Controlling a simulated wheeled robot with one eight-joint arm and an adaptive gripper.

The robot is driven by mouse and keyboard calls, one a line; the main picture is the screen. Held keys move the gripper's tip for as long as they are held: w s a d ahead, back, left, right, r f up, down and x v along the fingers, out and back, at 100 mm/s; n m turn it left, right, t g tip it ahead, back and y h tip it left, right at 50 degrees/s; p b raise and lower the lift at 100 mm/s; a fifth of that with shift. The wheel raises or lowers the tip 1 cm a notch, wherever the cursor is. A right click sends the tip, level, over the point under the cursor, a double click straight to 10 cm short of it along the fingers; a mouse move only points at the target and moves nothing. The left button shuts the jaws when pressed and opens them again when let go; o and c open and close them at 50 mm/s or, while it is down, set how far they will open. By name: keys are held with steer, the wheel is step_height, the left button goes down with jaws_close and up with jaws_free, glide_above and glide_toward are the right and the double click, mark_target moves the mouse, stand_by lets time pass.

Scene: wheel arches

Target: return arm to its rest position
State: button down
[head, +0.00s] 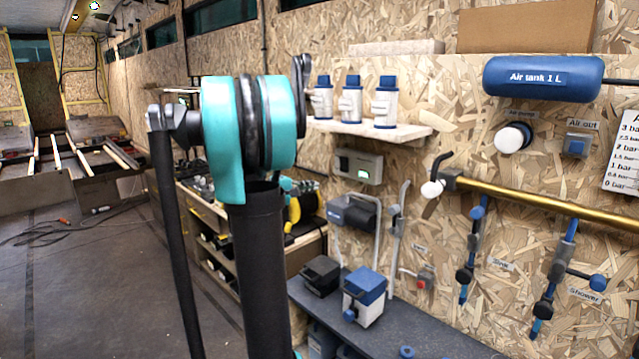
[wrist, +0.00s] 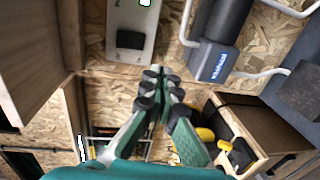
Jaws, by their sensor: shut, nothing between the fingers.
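My gripper (wrist: 158,88) shows in the wrist view with its two green fingers and dark pads close together. It is shut and holds nothing. It hangs in front of the chipboard wall, below a pale wall box (wrist: 131,30) with a dark panel. In the head view my arm stands upright left of the middle, with a teal joint at its top. My gripper cannot be made out clearly there, and the arm hides part of the shelving behind it.
A wooden cabinet (wrist: 262,120) is at the right in the wrist view, beside a dark blue wall device (wrist: 222,40). In the head view, bottles (head: 350,100) stand on a shelf (head: 400,132), and a brass pipe (head: 540,199) runs along the wall. The floor (head: 90,290) at left is mostly clear.

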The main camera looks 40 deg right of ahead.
steer(key=shift+s+a, duration=0.1)
steer(key=shift+a, duration=0.25)
stand_by(0.3)
steer(key=s+a+f+t+y, duration=0.1)
steer(key=s+a+f+y, duration=0.4)
steer(key=a+f, duration=0.4)
steer(key=s+a+f+t+y, duration=0.1)
steer(key=s+a+f+y, duration=0.5)
steer(key=a, duration=1.2)
steer(key=s+a+f+m+y, duration=0.1)
steer(key=s+a+f+y, duration=0.4)
steer(key=a+f, duration=0.6)
steer(key=a, duration=0.3)
steer(key=shift+s+f+t, duration=0.25)
steer(key=shift+f+t, duration=0.15)
steer(key=shift+a, duration=0.1)
